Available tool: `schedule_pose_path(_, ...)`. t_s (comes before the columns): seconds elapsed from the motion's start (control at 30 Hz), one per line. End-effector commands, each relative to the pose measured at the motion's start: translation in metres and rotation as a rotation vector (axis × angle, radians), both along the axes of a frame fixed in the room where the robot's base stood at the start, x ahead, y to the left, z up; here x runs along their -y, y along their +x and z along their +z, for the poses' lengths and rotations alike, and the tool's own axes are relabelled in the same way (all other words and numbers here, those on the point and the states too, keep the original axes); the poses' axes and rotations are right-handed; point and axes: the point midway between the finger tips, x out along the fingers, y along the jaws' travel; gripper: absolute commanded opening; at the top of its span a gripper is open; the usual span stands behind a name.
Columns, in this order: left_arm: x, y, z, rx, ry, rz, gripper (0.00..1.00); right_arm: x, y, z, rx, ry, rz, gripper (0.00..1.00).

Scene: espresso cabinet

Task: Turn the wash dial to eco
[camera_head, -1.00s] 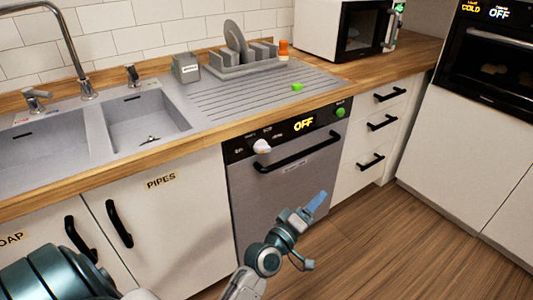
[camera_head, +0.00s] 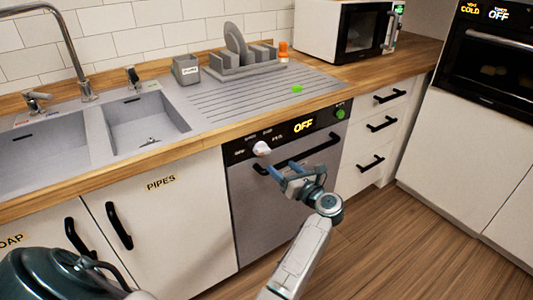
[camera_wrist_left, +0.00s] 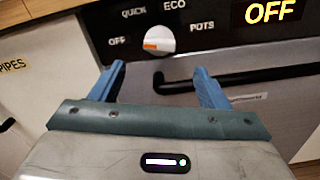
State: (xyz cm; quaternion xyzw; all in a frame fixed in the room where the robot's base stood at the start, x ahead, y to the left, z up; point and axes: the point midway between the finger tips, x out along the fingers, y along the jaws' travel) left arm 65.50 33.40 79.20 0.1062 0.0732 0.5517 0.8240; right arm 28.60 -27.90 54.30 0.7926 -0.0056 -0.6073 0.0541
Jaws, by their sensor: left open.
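The white wash dial (camera_head: 262,148) is on the dishwasher's black control panel (camera_head: 285,136). In the left wrist view the dial (camera_wrist_left: 160,40) has an orange mark on its left side, toward the OFF label. The ECO label (camera_wrist_left: 174,5) is above the dial, with QUICK to its left and POTS to the right. The display (camera_wrist_left: 270,12) reads OFF. My left gripper (camera_head: 284,169) is open and empty, just below and right of the dial in the head view. In the wrist view its blue fingers (camera_wrist_left: 159,70) are apart, with the dial beyond the gap. My right gripper is not in view.
The black dishwasher handle (camera_head: 297,155) runs across the door close to my left gripper. A green knob (camera_head: 340,113) is at the panel's right end. The wooden counter edge (camera_head: 220,135) overhangs above. Open floor lies to the lower right.

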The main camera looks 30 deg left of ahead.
Motion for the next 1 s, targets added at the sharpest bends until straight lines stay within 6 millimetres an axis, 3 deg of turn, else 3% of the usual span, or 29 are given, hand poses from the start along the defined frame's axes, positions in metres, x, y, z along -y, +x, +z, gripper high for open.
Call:
schedule_pose_path(0.3, -0.056, 0.022, 0.003, -0.002, 0.009, 0.000, 0.69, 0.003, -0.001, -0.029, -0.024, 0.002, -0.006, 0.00)
schedule_pose_path(0.5, -0.082, 0.033, 0.002, -0.003, 0.006, -0.001, 0.69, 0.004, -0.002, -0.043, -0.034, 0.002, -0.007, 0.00)
schedule_pose_path(0.93, -0.091, 0.037, 0.001, -0.001, 0.004, -0.002, 0.69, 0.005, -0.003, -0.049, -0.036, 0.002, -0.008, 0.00)
schedule_pose_path(1.0, -0.091, 0.037, 0.001, -0.001, 0.004, -0.002, 0.57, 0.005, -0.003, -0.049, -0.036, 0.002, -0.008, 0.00)
